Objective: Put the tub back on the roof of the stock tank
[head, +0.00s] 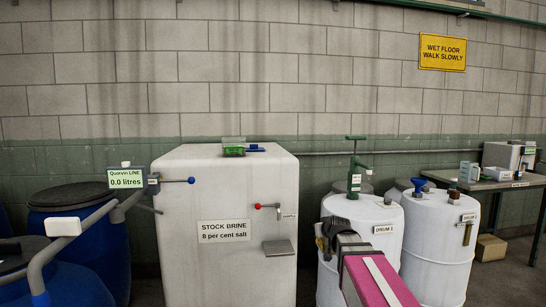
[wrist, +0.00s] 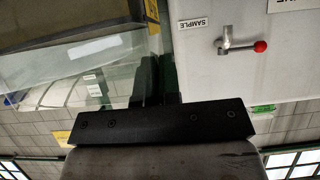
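The stock tank (head: 195,240) is a tall white block left of centre in the head view, labelled STOCK BRINE. It also shows in the upside-down wrist view (wrist: 205,75). My gripper (head: 322,238) is low, to the tank's right, in front of drum 1. In the wrist view its two dark fingers (wrist: 159,85) stand close together. A clear-walled container, apparently the tub (wrist: 60,50), fills the left of that view, its wall running to the fingers. My gripper seems shut on this wall. In the head view I cannot make the tub out.
A green item with a clear or grey box behind it (head: 234,148) and a blue item (head: 255,148) are on the tank's roof. A red-tipped sample valve (head: 267,206) and a small shelf (head: 278,247) jut from its front. Drums (head: 440,240) stand right.

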